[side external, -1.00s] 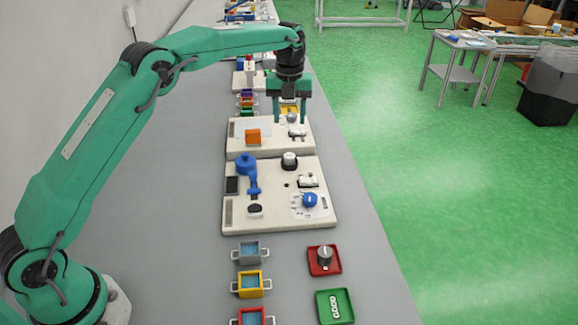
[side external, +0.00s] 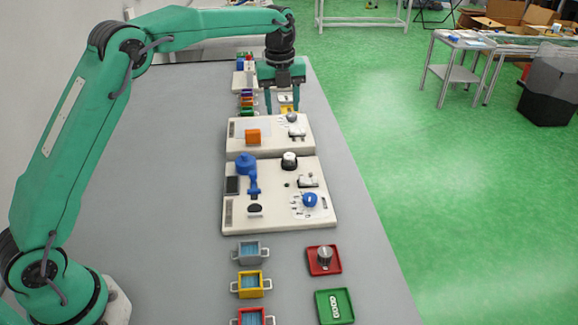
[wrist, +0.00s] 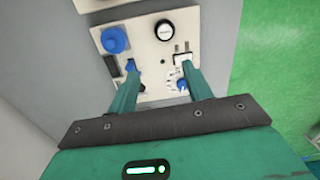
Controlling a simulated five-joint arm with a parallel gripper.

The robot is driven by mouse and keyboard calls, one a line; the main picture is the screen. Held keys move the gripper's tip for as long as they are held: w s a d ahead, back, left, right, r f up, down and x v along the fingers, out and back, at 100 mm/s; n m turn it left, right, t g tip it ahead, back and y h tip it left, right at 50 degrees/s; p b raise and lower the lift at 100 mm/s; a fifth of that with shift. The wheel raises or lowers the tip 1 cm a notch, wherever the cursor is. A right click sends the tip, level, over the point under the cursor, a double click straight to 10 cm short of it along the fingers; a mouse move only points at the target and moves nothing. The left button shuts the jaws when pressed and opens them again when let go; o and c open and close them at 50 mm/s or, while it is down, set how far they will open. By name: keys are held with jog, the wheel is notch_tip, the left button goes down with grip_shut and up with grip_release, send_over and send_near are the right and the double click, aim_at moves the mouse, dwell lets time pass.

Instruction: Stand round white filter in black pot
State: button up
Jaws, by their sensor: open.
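A round black pot-like piece with a white top (side external: 289,160) stands on the nearer cream board (side external: 275,218). It also shows in the wrist view as a black ring around a white disc (wrist: 164,30). I cannot tell whether the white disc is a separate filter or part of the black piece. My gripper (side external: 282,107) is open with nothing between its fingers.
The nearer board carries a blue upright part (side external: 246,165), a white clip (side external: 308,181) and a blue knob (side external: 310,200). The farther board holds an orange block (side external: 253,136). Coloured bins, a red tray (side external: 336,271) and a green tray (side external: 320,295) stand in front. The table's left side is clear.

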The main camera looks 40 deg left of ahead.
jog(key=s+r+n+t, duration=0.1)
jog(key=s+r+n, duration=0.4)
jog(key=s+n, duration=0.3)
jog(key=s+r+n+t, duration=0.2)
jog(key=s+r+n, duration=0.35)
jog(key=s, duration=0.55)
jog(key=s+f+n+t, duration=0.1)
jog(key=s+f+n, duration=0.2)
jog(key=s+n, duration=0.3)
jog(key=s+a+f+n+t, duration=0.1)
jog(key=s+f+n, duration=0.2)
jog(key=s+n, duration=0.4)
jog(key=s, duration=0.4)
jog(key=shift+s, duration=0.25)
